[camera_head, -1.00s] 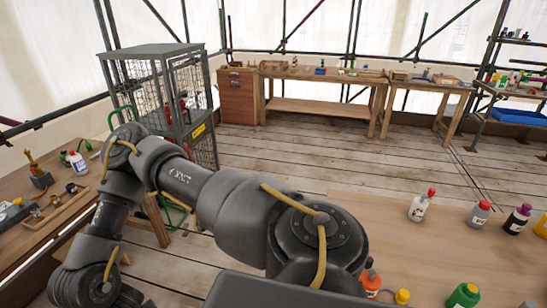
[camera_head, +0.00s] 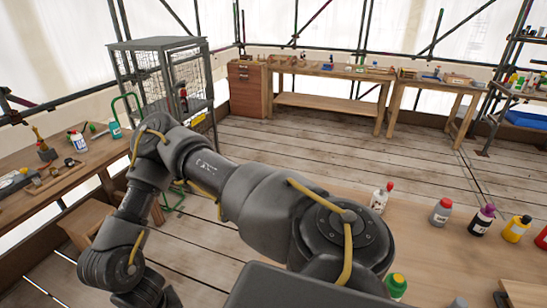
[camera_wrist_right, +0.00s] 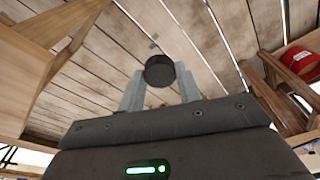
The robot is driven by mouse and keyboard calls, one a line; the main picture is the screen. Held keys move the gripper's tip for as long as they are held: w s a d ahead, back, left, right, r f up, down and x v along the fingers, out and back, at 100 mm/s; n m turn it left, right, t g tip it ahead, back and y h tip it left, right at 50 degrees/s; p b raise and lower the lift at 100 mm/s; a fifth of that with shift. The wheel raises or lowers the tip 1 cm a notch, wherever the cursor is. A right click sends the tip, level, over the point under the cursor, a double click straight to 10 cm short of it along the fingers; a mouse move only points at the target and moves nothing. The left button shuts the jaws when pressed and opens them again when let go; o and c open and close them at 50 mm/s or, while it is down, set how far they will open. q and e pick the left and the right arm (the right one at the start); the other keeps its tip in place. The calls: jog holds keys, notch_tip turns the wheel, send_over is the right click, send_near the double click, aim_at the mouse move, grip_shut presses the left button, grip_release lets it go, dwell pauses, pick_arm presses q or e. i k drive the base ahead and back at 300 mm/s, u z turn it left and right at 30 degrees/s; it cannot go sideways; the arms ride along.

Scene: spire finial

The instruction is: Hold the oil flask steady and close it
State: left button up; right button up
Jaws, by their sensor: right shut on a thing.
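My right gripper (camera_wrist_right: 160,75) is in the right wrist view, its two fingers shut on a dark, round, cap-like piece (camera_wrist_right: 159,70). Its face is plain black, and I cannot tell what it belongs to. The piece is held clear above the plank floor. My left gripper is not in view. In the head view, a large dark arm of mine crosses the middle and lower left, with no fingers showing. I cannot tell which bottle, if any, is the oil flask.
Bottles stand on the right table: white (camera_head: 379,201), grey (camera_head: 440,213), purple-capped (camera_head: 482,220), yellow (camera_head: 516,230) and green (camera_head: 397,286). A left bench (camera_head: 100,160) holds tools and bottles. A wire cage (camera_head: 160,75) stands behind. The plank floor (camera_head: 300,150) between is clear.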

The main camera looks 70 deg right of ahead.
aim_at(397, 284)
jog(key=k, duration=1.65)
jog(key=z, duration=1.8)
